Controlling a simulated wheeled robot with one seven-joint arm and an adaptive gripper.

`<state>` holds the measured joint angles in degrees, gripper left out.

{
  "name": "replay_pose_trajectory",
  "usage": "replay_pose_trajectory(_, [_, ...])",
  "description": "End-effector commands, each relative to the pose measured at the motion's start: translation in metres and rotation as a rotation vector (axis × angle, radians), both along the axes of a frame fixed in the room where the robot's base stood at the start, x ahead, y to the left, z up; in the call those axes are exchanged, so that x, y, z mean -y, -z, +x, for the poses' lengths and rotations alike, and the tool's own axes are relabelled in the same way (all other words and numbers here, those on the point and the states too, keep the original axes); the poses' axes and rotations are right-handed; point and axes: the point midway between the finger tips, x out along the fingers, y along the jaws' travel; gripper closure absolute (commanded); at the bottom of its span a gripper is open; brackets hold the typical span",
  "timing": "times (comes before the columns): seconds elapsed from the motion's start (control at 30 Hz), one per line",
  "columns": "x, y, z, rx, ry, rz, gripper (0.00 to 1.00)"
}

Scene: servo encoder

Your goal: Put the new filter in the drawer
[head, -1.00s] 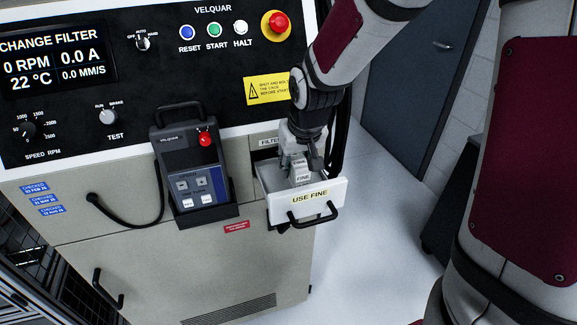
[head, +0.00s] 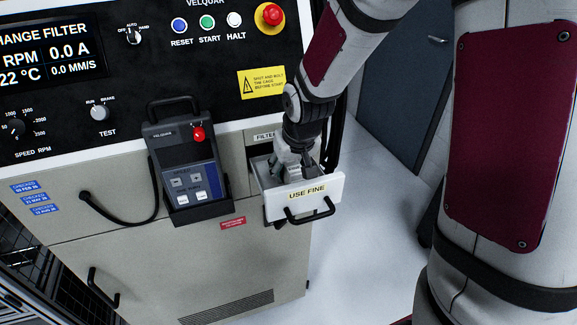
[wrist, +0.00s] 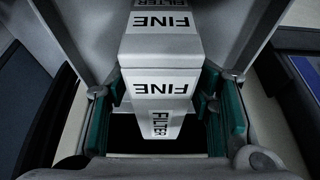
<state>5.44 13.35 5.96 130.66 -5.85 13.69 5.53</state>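The new filter (wrist: 165,85) is a pale grey stepped block marked FINE and FILTER. In the wrist view it stands between the two teal-padded fingers of my gripper (wrist: 163,112). The pads meet or nearly meet the sides of its wider part, with dark gaps beside its narrower lower part. In the head view my gripper (head: 295,160) reaches down into the open drawer (head: 318,203), whose white front reads USE FINE. The filter is mostly hidden there by the gripper and the drawer front. Whether it rests on the drawer floor cannot be seen.
A grey handheld pendant (head: 185,160) with a red button sits in a holder left of the drawer, its black cable looping left. The control panel (head: 210,70) rises behind. Open floor (head: 375,215) lies to the right of the cabinet.

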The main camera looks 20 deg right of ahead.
Motion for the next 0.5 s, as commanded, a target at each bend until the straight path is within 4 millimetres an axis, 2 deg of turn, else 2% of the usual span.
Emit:
replay_pose_trajectory(0.3, [-0.001, -0.002, 0.0, 0.0, -0.001, 0.001, 0.51])
replay_pose_trajectory(0.5, [0.0, -0.027, -0.006, 0.007, -0.002, -0.001, 0.51])
